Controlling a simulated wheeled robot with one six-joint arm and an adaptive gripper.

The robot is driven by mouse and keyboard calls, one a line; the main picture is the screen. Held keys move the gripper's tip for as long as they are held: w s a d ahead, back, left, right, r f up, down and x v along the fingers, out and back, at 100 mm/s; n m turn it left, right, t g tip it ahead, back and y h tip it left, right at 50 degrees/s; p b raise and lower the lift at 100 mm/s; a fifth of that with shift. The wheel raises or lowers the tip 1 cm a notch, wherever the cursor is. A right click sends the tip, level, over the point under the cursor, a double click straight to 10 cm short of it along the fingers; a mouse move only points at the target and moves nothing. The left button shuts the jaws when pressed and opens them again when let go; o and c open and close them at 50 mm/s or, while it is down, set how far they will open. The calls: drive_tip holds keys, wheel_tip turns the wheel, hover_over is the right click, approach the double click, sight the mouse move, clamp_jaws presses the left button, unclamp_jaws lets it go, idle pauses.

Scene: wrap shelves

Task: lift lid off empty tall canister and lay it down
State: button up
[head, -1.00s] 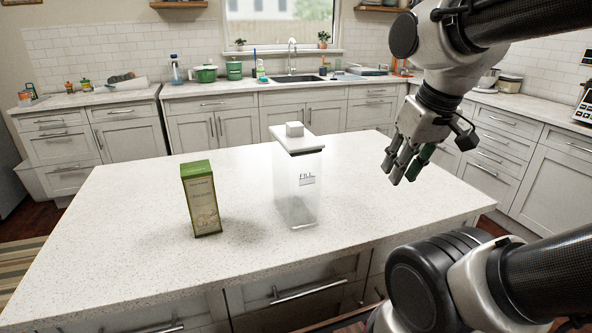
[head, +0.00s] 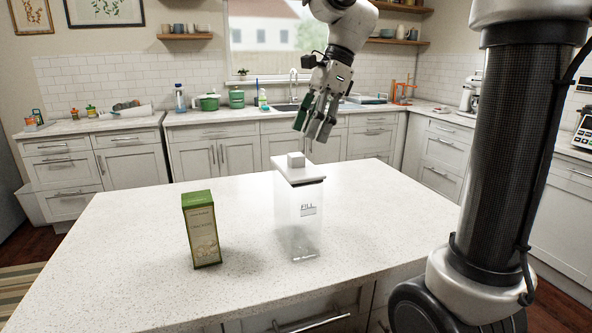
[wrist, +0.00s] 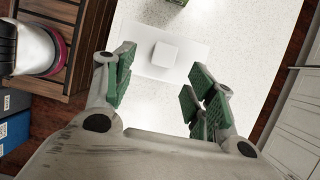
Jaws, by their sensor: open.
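The tall clear canister (head: 298,225) stands upright on the white speckled island, with a "FILL" label on its front. Its white lid (head: 311,170) sits on top and carries a square knob (head: 296,159). In the wrist view the lid (wrist: 190,51) and its knob (wrist: 164,54) lie beyond the fingers. My gripper (head: 314,135) is open and empty, pointing down above and slightly right of the knob in the head view, apart from it. Its green-padded fingers (wrist: 160,95) are spread in the wrist view.
A green and tan crackers box (head: 201,229) stands left of the canister; its green top edge (wrist: 177,2) shows in the wrist view. The island top (head: 120,255) is otherwise clear. A sink counter (head: 225,113) runs behind.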

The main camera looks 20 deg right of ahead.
sight(297, 154)
drive_tip(key=x, duration=0.5)
drive_tip(key=shift+w+a+r, duration=0.1)
drive_tip(key=shift+w+a, duration=0.15)
drive_tip(key=shift+a, duration=0.05)
drive_tip(key=shift+a+f, duration=0.2)
drive_tip(key=shift+f, duration=0.4)
drive_tip(key=c, duration=1.1)
